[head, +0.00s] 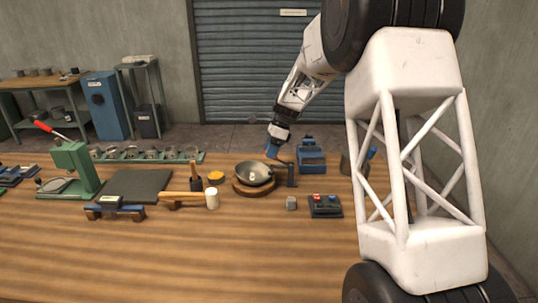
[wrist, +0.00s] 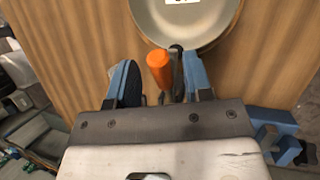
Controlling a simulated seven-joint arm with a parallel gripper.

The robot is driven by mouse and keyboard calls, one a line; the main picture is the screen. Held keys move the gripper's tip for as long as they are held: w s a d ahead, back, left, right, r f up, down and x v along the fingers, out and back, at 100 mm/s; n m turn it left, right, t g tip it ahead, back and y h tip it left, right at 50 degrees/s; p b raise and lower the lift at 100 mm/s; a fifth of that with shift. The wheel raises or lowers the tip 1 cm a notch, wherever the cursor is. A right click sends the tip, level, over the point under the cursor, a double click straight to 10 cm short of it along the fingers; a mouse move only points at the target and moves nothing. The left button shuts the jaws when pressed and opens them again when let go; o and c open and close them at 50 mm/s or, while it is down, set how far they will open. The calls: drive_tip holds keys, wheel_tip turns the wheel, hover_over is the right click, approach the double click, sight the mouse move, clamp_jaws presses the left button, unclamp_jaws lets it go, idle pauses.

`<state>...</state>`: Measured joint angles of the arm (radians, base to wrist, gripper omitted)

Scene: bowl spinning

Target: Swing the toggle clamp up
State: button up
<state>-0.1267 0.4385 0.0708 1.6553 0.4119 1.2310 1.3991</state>
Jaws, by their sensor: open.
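The toggle clamp shows in the wrist view as an orange handle (wrist: 158,62) beside a dark metal arm (wrist: 177,70), close to the bowl's near rim. In the head view its dark post (head: 291,175) stands at the right of the bowl (head: 254,173), which sits on a round wooden base (head: 242,190). The grey bowl (wrist: 190,22) also shows at the top of the wrist view. My gripper (head: 271,150) is open above the bowl and clamp. In the wrist view its blue fingers lie on either side of the orange handle; contact cannot be told.
A blue machine (head: 311,157) stands just behind the clamp. A control box (head: 325,206) with coloured buttons and a small grey block (head: 291,203) lie in front. A mallet (head: 184,196), white cylinder (head: 212,198) and green press (head: 78,168) are to the left. The front table is clear.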

drive_tip(key=shift+s+a+f, duration=0.2)
drive_tip(key=shift+a+f, duration=0.1)
drive_tip(key=shift+f, duration=0.35)
clamp_jaws()
